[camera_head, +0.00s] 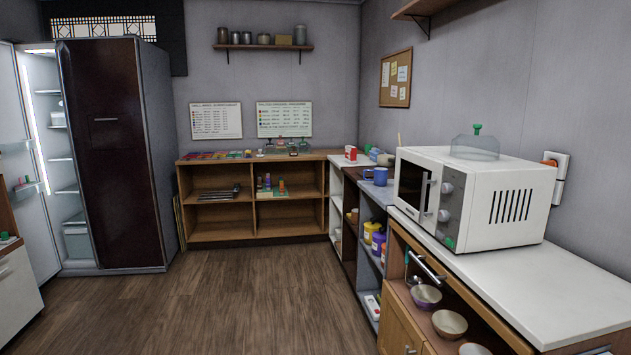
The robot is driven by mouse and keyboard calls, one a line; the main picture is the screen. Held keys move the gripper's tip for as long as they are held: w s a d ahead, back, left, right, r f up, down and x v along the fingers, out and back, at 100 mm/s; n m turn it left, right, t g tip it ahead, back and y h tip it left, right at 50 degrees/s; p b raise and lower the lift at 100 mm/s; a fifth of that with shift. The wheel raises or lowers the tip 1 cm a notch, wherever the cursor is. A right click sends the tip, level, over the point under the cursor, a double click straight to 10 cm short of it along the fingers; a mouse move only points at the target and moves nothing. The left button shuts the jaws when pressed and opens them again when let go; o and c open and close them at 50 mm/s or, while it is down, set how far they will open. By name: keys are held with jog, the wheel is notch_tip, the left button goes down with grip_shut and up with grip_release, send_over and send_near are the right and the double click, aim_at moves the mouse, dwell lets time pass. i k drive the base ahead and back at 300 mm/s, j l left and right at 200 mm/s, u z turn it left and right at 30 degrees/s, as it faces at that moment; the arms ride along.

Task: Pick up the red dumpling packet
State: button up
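A small red and white packet or box (350,154) stands upright on the white counter near the back right corner. It may be the red dumpling packet, but it is too small to read. Flat coloured items (217,155), some reddish, lie in a row on top of the wooden shelf unit at the back; I cannot tell whether one is a dumpling packet. My gripper is not in view.
A white microwave (475,197) with a clear, green-knobbed cover (475,146) stands on the right counter (560,295). A blue mug (376,176) sits behind it. Bowls (449,323) rest on the shelf below. The fridge (40,150) is open at left. The wooden floor (210,310) is clear.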

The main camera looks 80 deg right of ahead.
aim_at(350, 151)
jog(key=i+l+z, duration=0.15)
jog(key=l+z, duration=0.25)
jog(key=l, duration=0.2)
jog(key=i+l+z, duration=0.2)
jog(key=l+z, duration=0.25)
jog(key=i+l+z, duration=0.4)
jog(key=l, duration=0.15)
jog(key=i+l+z, duration=0.25)
jog(key=l+z, duration=0.2)
jog(key=i+l+z, duration=0.2)
jog(key=i+z, duration=0.2)
jog(key=i+l+z, duration=0.1)
jog(key=i+z, duration=0.35)
jog(key=i+l+u, duration=0.1)
jog(key=i, duration=0.75)
jog(key=i+l, duration=0.15)
jog(key=i, duration=0.7)
jog(key=i+l+u, duration=0.1)
jog(key=i+u, duration=0.3)
jog(key=i+l+u, duration=0.35)
jog(key=i, duration=0.15)
jog(key=i+l+u, duration=0.4)
jog(key=j, duration=0.05)
